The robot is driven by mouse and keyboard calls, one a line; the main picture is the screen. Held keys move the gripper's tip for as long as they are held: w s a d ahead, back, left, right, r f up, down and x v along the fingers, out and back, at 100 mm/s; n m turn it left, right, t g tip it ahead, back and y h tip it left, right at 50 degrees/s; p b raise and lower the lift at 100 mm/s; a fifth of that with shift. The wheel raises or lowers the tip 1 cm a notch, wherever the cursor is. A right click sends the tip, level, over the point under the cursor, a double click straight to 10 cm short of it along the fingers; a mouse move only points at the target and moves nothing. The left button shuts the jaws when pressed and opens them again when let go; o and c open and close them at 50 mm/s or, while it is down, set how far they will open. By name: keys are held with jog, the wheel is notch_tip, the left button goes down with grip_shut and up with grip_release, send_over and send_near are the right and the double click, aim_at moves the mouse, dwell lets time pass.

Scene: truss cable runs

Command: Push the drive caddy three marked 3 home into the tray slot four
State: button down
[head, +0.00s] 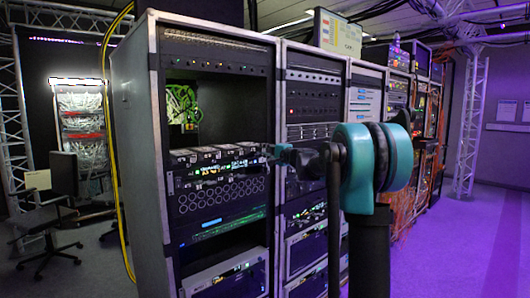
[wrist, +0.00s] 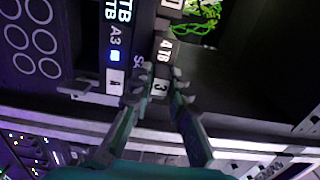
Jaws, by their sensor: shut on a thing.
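The drive caddy marked 3 (wrist: 160,88) shows in the wrist view as a dark block with a white 3 label and a 4TB label. My gripper (wrist: 154,82) has a finger on each side of it and is shut on it. A slot label (wrist: 115,80), which looks like a 4, is on the tray front left of the caddy in that view. In the head view my gripper (head: 270,152) is at the right end of the drive tray (head: 215,173). How deep the caddy sits in its slot cannot be told.
Several other caddies (head: 205,153) stand in a row along the tray. Green cables (head: 182,103) hang in the open rack bay above it. The silver rack frame (head: 276,100) stands close to the right of my gripper. A perforated panel (head: 220,198) is below the tray.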

jog(key=shift+x, duration=0.8)
jog(key=c, duration=1.4)
grip_release()
jog(key=shift+o, duration=0.2)
jog(key=v, duration=1.2)
jog(key=s+a+f+n+g+h, duration=0.2)
jog(key=s+a+f+n+g, duration=0.15)
jog(key=s+f, duration=0.85)
jog(key=s+a+f+n+g+h, duration=0.2)
jog(key=s+f+n+g, duration=0.2)
jog(key=s+f, duration=0.75)
jog(key=s+d+f+n+g+h, duration=0.1)
jog(key=s+d+f+h, duration=0.2)
jog(key=s+f, duration=0.6)
jog(key=s+d+f+n+g+h, duration=0.2)
jog(key=s+d+f+h, duration=0.1)
jog(key=s+d+f, duration=0.4)
jog(key=s+f, duration=0.3)
jog(key=shift+s+d+f+h, duration=0.2)
jog(key=shift+d+f+h, duration=0.1)
